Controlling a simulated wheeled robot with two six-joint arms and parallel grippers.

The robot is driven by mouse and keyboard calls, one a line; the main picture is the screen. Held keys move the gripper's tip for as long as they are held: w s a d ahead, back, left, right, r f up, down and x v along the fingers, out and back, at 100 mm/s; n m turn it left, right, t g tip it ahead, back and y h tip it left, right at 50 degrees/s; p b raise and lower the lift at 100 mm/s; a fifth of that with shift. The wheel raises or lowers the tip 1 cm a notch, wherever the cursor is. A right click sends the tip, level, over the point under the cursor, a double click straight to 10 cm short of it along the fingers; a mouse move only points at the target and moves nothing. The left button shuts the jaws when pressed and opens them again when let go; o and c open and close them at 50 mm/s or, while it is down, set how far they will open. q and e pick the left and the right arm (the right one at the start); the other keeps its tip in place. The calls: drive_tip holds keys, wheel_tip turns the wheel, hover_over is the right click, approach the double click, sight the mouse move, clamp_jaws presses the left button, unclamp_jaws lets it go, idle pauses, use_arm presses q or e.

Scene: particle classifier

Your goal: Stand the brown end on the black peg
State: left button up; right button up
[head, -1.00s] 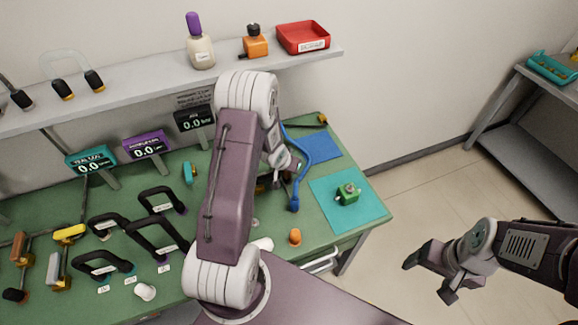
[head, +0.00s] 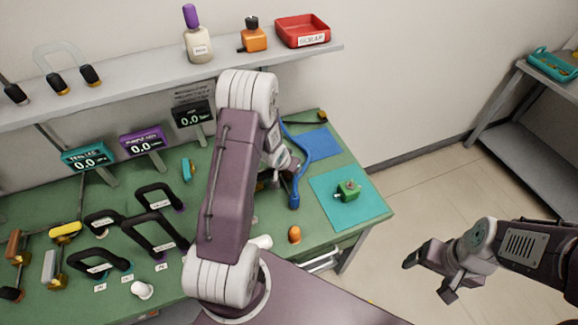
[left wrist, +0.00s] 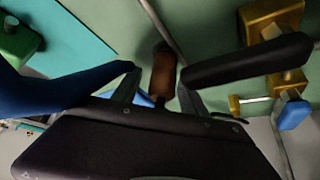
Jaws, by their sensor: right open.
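In the left wrist view a small brown piece (left wrist: 163,74) lies between my left gripper's (left wrist: 158,84) two fingertips, over the green bench. The fingers stand apart, with a gap seeming to show beside the piece; I see no clear grip. In the head view my left arm covers that part of the bench and hides the brown piece. A long black bar (left wrist: 245,62) is right beside the fingers in the left wrist view. I cannot tell which thing is the black peg. My right gripper (head: 428,273) is open and empty over the floor at the right.
A blue curved tool (head: 297,180) lies right of my left arm. A green block (head: 347,190) sits on a teal mat (head: 365,211). An orange piece (head: 294,234) stands near the front edge. Several black handles (head: 158,232) fill the bench's left. A shelf (head: 130,86) runs behind.

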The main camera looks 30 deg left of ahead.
use_arm(q)
drive_tip(key=shift+s, duration=0.1)
drive_tip(key=p+v, duration=0.2)
drive_tip(key=v, duration=0.7)
idle(0.4)
